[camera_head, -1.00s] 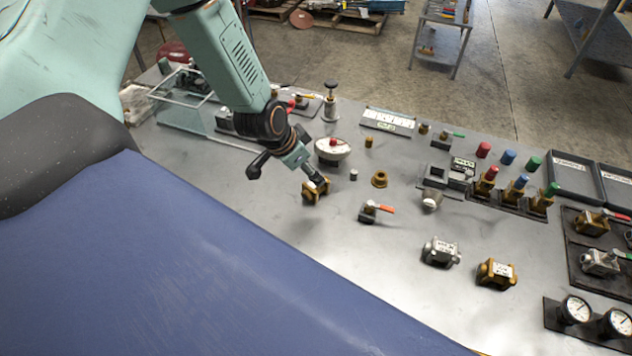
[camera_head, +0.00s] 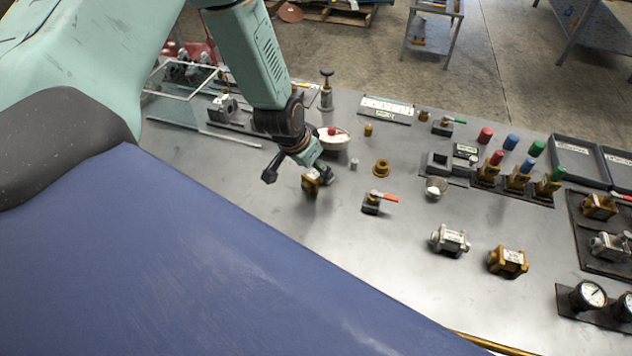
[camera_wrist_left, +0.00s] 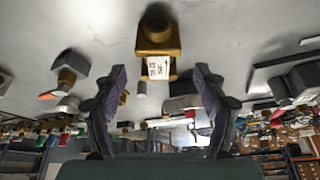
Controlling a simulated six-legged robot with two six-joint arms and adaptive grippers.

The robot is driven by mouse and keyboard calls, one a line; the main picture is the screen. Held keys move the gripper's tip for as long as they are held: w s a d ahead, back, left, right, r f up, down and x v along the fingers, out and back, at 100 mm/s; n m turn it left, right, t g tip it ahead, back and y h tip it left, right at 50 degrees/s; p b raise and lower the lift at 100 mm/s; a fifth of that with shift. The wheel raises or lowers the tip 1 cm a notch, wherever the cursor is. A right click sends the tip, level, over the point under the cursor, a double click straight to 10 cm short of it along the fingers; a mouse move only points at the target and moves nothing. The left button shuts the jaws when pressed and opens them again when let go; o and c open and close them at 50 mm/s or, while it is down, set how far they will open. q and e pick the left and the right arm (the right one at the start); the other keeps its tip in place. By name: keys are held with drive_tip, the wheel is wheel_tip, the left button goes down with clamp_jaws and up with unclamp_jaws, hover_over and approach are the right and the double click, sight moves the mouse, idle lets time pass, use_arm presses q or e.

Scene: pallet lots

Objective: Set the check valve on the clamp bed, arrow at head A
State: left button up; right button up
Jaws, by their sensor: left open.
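A brass valve body (camera_head: 311,184) stands on the grey bench under my left gripper (camera_head: 322,172). In the left wrist view the brass valve (camera_wrist_left: 158,40) has a white label with dark marks, too small to read surely. My left gripper (camera_wrist_left: 160,85) is open, its two fingers apart with the valve just beyond and between their tips. A grey valve (camera_head: 449,240) and another brass valve (camera_head: 508,261), both with white labels, stand at the front right. I cannot tell which fixture is the clamp bed; a grey block fixture (camera_head: 223,106) stands back left. My right gripper is out of view.
A red-handled valve (camera_head: 378,202), a brass ring (camera_head: 381,167) and a small cup (camera_head: 436,187) stand to the right. A clear-framed guard (camera_head: 178,100) is back left. Bare bench lies in front.

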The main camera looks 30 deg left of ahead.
sight(315, 173)
use_arm(q)
wheel_tip(315, 173, down, 3)
drive_tip(key=shift+w+r+b, duration=0.15)
drive_tip(key=shift+r+b, duration=0.05)
drive_tip(key=shift+b, duration=0.35)
drive_tip(key=shift+w+d+f, duration=0.2)
drive_tip(key=shift+w+f, duration=0.1)
drive_tip(key=shift+w, duration=0.05)
drive_tip(key=shift+c, duration=0.3)
drive_tip(key=shift+s+a+r, duration=0.1)
drive_tip(key=shift+s, duration=0.1)
drive_tip(key=c, duration=0.4)
drive_tip(key=shift+w, duration=0.15)
drive_tip(key=c, duration=0.5)
clamp_jaws()
